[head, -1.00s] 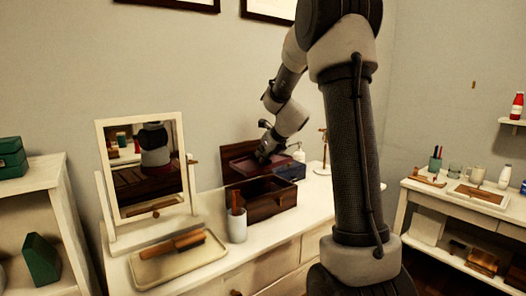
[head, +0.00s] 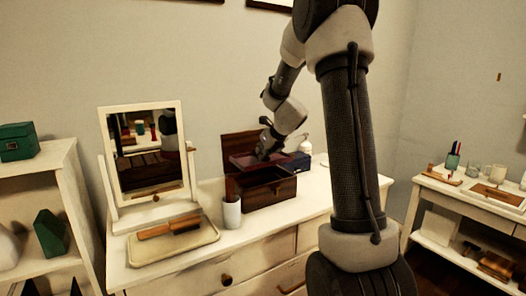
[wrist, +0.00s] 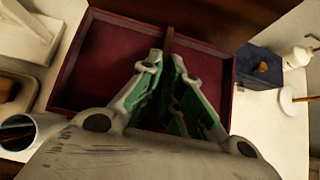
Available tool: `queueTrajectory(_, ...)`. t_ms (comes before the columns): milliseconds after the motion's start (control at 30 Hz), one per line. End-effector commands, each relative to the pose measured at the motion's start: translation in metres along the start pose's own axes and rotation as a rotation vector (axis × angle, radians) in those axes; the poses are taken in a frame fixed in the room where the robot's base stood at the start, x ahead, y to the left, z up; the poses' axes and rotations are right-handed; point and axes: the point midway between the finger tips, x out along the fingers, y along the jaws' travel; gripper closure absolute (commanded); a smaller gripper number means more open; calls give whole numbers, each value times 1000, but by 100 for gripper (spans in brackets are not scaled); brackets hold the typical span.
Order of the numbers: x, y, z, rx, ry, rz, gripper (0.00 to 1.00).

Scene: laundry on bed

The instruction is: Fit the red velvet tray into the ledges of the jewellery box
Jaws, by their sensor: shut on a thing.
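The red velvet tray (wrist: 105,60) is a shallow dark red tray with a central divider (wrist: 168,40). In the head view the tray (head: 243,160) is over the opening of the jewellery box (head: 268,192), a dark wooden box with its lid (head: 238,142) raised behind. My gripper (wrist: 167,60) is shut on the tray, with its fingers at the divider; it also shows in the head view (head: 265,153). The tray hides most of the box's inside and ledges, so I cannot tell whether it touches them.
A white cup (head: 232,213) stands close to the left of the box, with a mirror (head: 148,150) and a cream dish (head: 172,242) beyond. A dark blue box (head: 297,161) and a white bottle (head: 306,146) stand to the right.

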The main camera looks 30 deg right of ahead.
Motion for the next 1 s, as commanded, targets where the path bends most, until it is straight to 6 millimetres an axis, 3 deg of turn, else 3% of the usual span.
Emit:
queueTrajectory(500,32,0,-32,1,1,0,100)
queueTrajectory(1000,35,0,-35,0,0,-1,100)
